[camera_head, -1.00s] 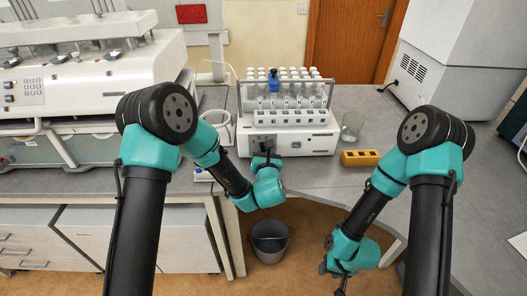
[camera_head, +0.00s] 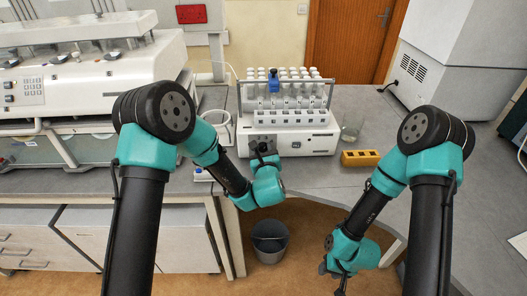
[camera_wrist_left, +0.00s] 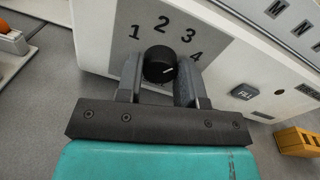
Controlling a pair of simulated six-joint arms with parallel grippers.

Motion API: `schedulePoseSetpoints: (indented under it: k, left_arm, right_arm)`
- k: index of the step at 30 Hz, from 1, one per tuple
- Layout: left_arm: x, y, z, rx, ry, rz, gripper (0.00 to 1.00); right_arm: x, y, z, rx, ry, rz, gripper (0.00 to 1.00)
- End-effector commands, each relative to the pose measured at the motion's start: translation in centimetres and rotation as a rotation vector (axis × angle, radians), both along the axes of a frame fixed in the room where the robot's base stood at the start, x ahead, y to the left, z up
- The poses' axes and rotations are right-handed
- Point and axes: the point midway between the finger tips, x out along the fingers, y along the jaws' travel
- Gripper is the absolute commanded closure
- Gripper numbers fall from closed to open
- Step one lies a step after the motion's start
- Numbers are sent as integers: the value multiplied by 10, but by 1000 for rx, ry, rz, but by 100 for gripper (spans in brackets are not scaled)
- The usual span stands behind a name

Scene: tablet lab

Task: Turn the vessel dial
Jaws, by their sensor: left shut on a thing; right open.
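The vessel dial (camera_wrist_left: 159,64) is a round black knob with a short white pointer line, on the front of a white apparatus (camera_head: 305,146). In the left wrist view the numbers 1 to 4 curve above it, and the line points right, roughly toward the 4. My left gripper (camera_wrist_left: 160,82) is shut on the dial, one finger on each side. In the head view the left gripper (camera_head: 263,156) is at the left of the apparatus front, and the dial shows only as a small dark spot. My right gripper (camera_head: 335,275) is open and empty, low and in front of the bench.
Several vials (camera_head: 297,88) stand in the rack on the apparatus. A yellow block (camera_head: 360,158) and a glass beaker (camera_head: 349,134) stand to its right. A FILL button (camera_wrist_left: 244,91) is right of the dial. A grey bin (camera_head: 270,243) is on the floor.

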Motion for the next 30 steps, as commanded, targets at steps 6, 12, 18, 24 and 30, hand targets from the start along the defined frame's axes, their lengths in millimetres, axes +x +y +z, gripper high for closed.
schedulePoseSetpoints:
  k: [6,12,18,24,30]
  left_arm:
    - [0,1,1,-206,-8,0,89]
    - [0,1,1,-396,-15,0,89]
    - [0,1,1,-586,-23,0,89]
    - [0,2,1,-776,-29,1,89]
    - [0,2,1,-965,-36,0,89]
  right_arm:
    - [0,0,0,0,0,0,57]
    - [0,0,0,0,0,0,57]
    - [0,0,0,0,0,0,57]
    - [0,0,0,0,0,0,57]
    - [0,0,0,0,0,0,57]
